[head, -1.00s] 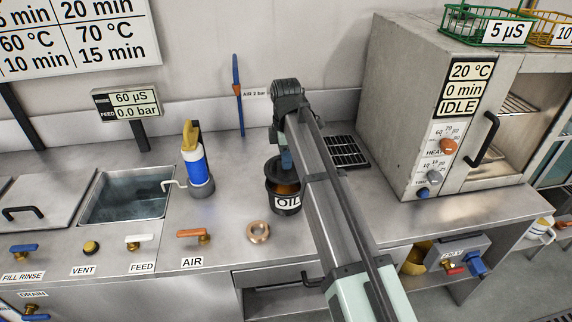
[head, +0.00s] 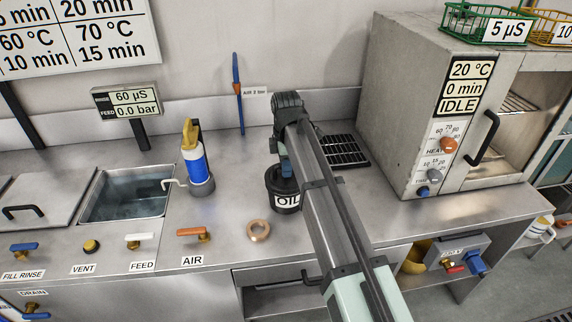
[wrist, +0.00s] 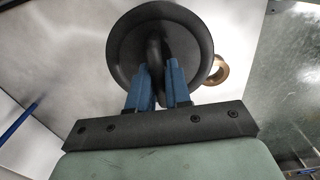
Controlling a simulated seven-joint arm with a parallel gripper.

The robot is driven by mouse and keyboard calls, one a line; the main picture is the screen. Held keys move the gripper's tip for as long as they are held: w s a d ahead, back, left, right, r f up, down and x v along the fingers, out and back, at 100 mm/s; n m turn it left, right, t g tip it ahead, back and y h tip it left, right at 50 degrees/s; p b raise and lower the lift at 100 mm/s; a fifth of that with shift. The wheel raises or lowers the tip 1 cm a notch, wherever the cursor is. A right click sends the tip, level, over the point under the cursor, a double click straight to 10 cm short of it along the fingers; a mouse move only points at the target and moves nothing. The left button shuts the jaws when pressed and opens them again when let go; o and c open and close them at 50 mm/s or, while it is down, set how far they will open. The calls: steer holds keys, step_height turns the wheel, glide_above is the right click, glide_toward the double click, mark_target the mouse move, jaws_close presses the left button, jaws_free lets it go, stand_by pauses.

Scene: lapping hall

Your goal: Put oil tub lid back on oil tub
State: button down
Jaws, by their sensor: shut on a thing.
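The oil tub (head: 286,198) is a black tub with a white OIL label, upright on the steel bench in the head view. The oil tub lid (wrist: 123,48) is a dark round disc with a raised handle in the wrist view. My gripper (wrist: 159,75) has blue fingers shut on the lid's handle. In the head view my gripper (head: 283,168) is right over the tub, partly hidden by my arm. The lid (head: 275,175) appears level at the tub's mouth, covering the opening. I cannot tell whether it is fully seated.
A copper ring (head: 258,230) lies left of the tub, clear of it. A black rack (head: 342,150) lies behind right, before the oven (head: 415,110).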

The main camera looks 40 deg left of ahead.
steer(key=c, duration=1.1)
jaws_free()
steer(key=shift+o, duration=0.2)
step_height(320, 180, up, 13)
